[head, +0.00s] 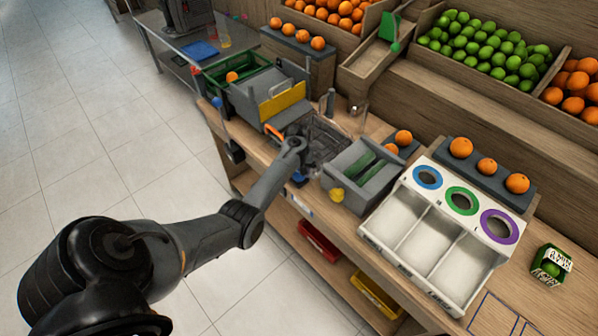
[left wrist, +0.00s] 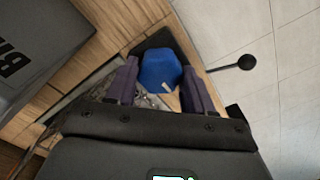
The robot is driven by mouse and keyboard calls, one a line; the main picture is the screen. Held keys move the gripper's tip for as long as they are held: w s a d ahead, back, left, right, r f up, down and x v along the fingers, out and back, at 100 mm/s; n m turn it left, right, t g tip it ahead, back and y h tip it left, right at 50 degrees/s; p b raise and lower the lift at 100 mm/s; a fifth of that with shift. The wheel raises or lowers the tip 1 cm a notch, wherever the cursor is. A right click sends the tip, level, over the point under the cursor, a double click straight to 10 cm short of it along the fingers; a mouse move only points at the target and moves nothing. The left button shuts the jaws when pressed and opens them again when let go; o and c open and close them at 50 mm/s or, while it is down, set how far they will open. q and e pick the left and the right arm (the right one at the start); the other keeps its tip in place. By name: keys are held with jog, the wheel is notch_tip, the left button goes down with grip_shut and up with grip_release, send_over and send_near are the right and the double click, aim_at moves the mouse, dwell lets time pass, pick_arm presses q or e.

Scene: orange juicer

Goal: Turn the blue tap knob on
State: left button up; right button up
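The blue tap knob (left wrist: 160,70) is many-sided and sits between the two dark fingers of my left gripper (left wrist: 160,78) in the left wrist view. Its sides meet both fingers with no clear gap, so the gripper looks shut on it. In the head view my left arm reaches in from the lower left to the juicer counter. A small blue part of the knob (head: 299,178) shows below the wrist, and the fingers are mostly hidden there. How far the knob is turned cannot be told. My right gripper is out of view.
A grey bin (head: 352,190) with green slots stands right of my wrist. A white sorting box (head: 415,245) with coloured rings is farther right. A grey-and-yellow machine part (head: 280,105) stands behind. Red (head: 318,243) and yellow (head: 375,297) trays sit below the counter. The left floor is clear.

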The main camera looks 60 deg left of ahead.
pick_arm(q)
jog(key=c, duration=0.4)
jog(key=shift+c, duration=0.2)
